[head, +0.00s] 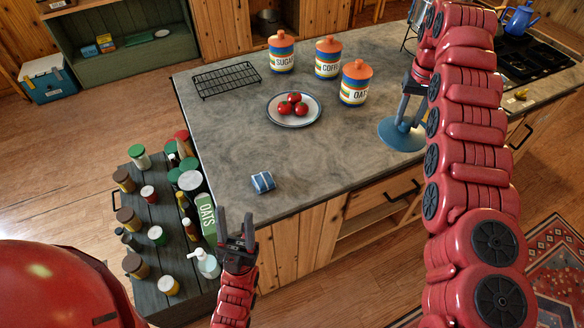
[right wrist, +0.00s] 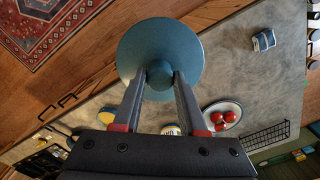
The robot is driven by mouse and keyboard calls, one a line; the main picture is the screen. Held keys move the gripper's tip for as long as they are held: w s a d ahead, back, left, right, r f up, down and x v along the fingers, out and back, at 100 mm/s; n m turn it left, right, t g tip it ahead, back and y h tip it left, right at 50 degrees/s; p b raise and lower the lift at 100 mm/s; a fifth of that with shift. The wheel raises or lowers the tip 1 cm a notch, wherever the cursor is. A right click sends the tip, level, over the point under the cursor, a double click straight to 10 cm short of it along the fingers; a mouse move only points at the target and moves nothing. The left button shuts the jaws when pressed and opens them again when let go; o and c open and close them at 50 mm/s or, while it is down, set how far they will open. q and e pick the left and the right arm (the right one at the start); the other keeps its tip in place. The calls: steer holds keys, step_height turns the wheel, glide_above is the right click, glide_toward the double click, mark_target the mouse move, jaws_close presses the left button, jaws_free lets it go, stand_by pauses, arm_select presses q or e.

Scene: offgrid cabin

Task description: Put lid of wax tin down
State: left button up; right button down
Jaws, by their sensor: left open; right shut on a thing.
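The lid (head: 388,137) is a round blue-grey disc with a knob, seen at the right part of the counter near its front edge. My right gripper (head: 408,108) is shut on the knob from above. The right wrist view shows the lid (right wrist: 160,38) from its top, the knob between both fingers. I cannot tell whether its underside touches the counter. My left gripper (head: 236,226) is open and empty, in front of the counter's near left corner. I cannot make out the wax tin itself.
The grey counter (head: 220,130) holds a black rack (head: 227,80), a plate (head: 275,119) of tomatoes, several canisters (head: 327,60) and a small blue-and-white item (head: 263,182). Its middle is clear. A dark cart (head: 150,195) crowded with jars stands at left. A stove (head: 540,60) is at right.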

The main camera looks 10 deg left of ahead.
steer(key=shift+r, duration=0.1)
steer(key=shift+w, duration=0.1)
stand_by(0.3)
steer(key=shift+d, duration=0.2)
steer(key=shift+f, duration=0.2)
steer(key=shift+d, duration=0.1)
